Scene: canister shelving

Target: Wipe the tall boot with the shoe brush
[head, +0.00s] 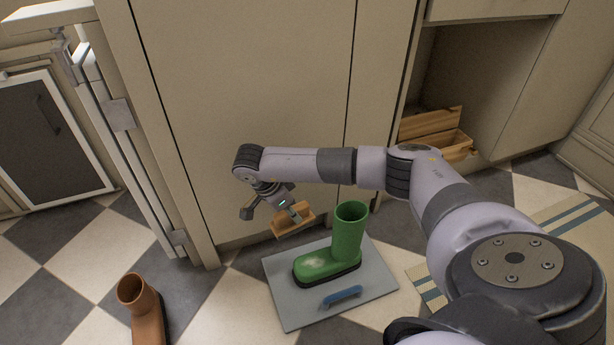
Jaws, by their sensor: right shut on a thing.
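The tall green boot (348,238) stands upright on a grey board (285,308) on the floor, its toe pointing left. A pale smudge shows on its toe. My right gripper (297,213) is shut on a wooden, block-shaped thing that looks like the shoe brush (290,225). It holds the brush tilted, up and to the left of the boot's toe, and apart from the boot in the picture. The brush's underside is hard to make out. My left gripper is not in view.
A blue piece (342,296) lies on the board in front of the boot. A brown boot (147,310) stands on the checkered floor at lower left. An open wooden box (455,143) sits in the cupboard opening. A striped mat (545,225) lies at right. Cabinet panels stand behind.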

